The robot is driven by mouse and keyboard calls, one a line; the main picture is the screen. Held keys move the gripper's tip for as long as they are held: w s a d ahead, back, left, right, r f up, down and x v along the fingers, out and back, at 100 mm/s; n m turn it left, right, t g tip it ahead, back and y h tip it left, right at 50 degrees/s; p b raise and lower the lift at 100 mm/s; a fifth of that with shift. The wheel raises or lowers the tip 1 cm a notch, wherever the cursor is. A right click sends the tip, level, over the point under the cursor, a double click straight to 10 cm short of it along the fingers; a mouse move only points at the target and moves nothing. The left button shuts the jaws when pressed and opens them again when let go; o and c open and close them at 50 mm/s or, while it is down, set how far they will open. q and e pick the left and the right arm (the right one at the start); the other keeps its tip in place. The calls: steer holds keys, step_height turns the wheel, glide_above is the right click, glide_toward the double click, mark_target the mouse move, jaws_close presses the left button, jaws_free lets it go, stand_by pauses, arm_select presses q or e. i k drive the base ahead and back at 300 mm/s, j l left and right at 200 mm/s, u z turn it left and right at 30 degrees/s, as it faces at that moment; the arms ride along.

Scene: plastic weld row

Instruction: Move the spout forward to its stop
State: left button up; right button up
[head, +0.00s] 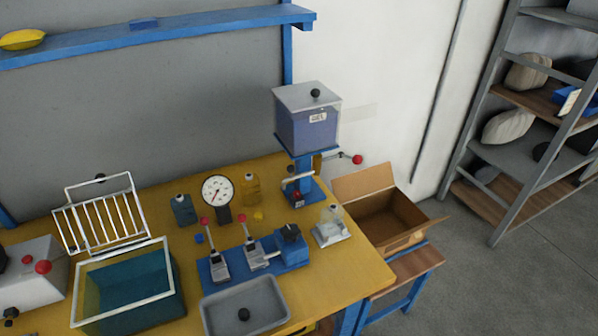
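A blue hopper dispenser (308,130) with a grey lid, black knob and white label stands on a blue column at the back right of the yellow bench. A short pale piece that looks like the spout (296,179) sits on the column below the hopper, pointing left. A lever with a red ball (357,159) sticks out to the right of the column. The exact position of the spout against any stop is too small to tell. Neither of my grippers is in view.
A small clear container on a white base (331,228) stands right of the blue clamp fixture (219,271). A grey tray (244,307), a teal tank (125,290), a wire rack (104,218) and a dial gauge (217,191) crowd the bench (371,279). An open cardboard box (407,241) stands at right.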

mark_target(290, 169)
steer(key=k+j+u, duration=0.35)
steer(key=j, duration=0.3)
steer(key=k+j+u, duration=0.15)
steer(key=j, duration=0.2)
